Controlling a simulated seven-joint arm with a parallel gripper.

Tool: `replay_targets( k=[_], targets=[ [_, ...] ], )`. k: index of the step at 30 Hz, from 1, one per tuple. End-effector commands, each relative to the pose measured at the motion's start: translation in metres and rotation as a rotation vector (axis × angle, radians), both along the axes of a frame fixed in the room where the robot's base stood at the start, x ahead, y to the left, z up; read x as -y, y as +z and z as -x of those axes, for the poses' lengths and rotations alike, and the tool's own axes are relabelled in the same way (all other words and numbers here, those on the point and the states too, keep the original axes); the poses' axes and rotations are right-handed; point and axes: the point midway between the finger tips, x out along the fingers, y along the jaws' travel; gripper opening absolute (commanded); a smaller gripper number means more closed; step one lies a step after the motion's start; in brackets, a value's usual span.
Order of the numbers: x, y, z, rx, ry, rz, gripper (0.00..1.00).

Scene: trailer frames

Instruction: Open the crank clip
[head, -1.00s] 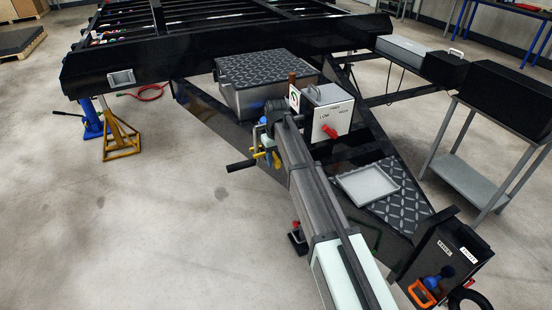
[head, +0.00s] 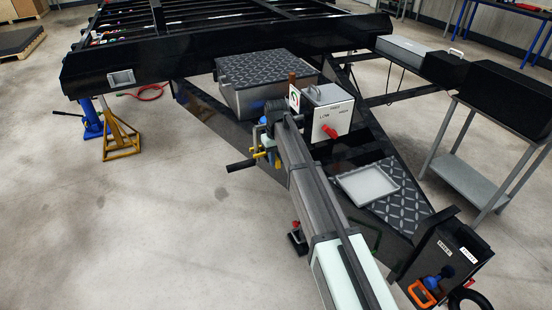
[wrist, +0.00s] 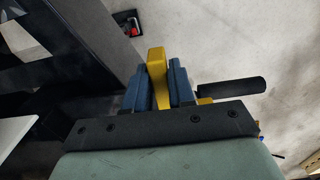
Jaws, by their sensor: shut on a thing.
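The yellow crank clip (wrist: 157,78) stands between the two blue fingers of my gripper (wrist: 158,88) in the wrist view, and the fingers are shut on it. In the head view, my gripper (head: 268,152) is at the left side of the trailer's tongue, and a yellow part (head: 258,155) shows beside it. The black crank handle (wrist: 232,87) sticks out to the right of the fingers in the wrist view. The handle (head: 241,166) points left in the head view. My arm hides much of the crank's mount.
A grey box with a red switch (head: 330,131) stands close to the right of my arm. A grey tray (head: 367,184) lies on the tread plate. A yellow jack stand (head: 120,140) is on the floor at left. The floor left of the crank is clear.

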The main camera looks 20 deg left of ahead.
Motion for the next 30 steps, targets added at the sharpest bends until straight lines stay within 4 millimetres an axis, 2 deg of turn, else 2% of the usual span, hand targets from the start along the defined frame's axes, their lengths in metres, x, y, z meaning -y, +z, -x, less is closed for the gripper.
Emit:
replay_targets(
  k=[5, 13, 21, 22, 27, 30],
  targets=[
    [0.004, 0.0, -0.004, 0.0, -0.001, 0.0, 0.0],
    [0.028, 0.0, -0.029, 0.001, -0.001, 0.001, 0.0],
    [0.028, 0.0, -0.028, 0.001, 0.001, 0.001, 0.0],
    [0.028, 0.0, -0.028, 0.0, 0.001, 0.0, 0.26],
    [0.028, 0.0, -0.028, 0.0, 0.001, 0.0, 0.43],
    [0.028, 0.0, -0.028, 0.0, 0.001, 0.0, 0.45]
  ],
)
